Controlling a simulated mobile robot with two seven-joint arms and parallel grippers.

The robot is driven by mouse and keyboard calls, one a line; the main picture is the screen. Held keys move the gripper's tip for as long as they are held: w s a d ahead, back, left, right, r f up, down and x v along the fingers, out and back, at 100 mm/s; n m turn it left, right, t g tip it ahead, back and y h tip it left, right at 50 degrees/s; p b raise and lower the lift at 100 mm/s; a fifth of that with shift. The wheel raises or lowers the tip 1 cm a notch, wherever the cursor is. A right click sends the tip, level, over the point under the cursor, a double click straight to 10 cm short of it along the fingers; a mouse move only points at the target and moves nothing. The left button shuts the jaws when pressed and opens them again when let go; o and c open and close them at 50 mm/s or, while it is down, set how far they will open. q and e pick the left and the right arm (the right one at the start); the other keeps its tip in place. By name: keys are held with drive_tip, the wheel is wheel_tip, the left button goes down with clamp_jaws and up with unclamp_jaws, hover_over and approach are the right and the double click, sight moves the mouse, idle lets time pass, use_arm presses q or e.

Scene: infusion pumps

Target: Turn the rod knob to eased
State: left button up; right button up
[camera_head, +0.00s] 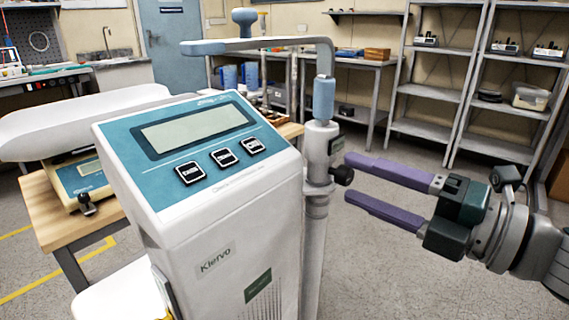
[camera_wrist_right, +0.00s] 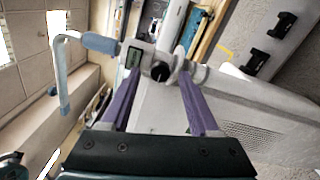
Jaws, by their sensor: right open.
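The rod knob (camera_head: 342,175) is a small black knob on the right side of the grey collar (camera_head: 322,150) of the upright rod. It also shows in the right wrist view (camera_wrist_right: 160,71), lined up between my two fingers. My right gripper (camera_head: 350,178) comes in from the right with its purple fingers apart, one above and one below the knob's height. The fingertips are at or just short of the knob, and the gap between them is empty or barely reaches it. A small dark label (camera_wrist_right: 133,58) sits on the collar; its text is unreadable. My left gripper is not in view.
The white and blue Klervo device (camera_head: 210,190) stands close left of the rod. A bent bar (camera_head: 270,43) with a blue grip tops the rod. A wooden table (camera_head: 60,225) with a scale (camera_head: 85,180) is at left. Shelves (camera_head: 440,95) stand behind; floor at right is clear.

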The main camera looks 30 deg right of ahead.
drive_tip(key=v, duration=0.9)
drive_tip(key=shift+b, duration=0.3)
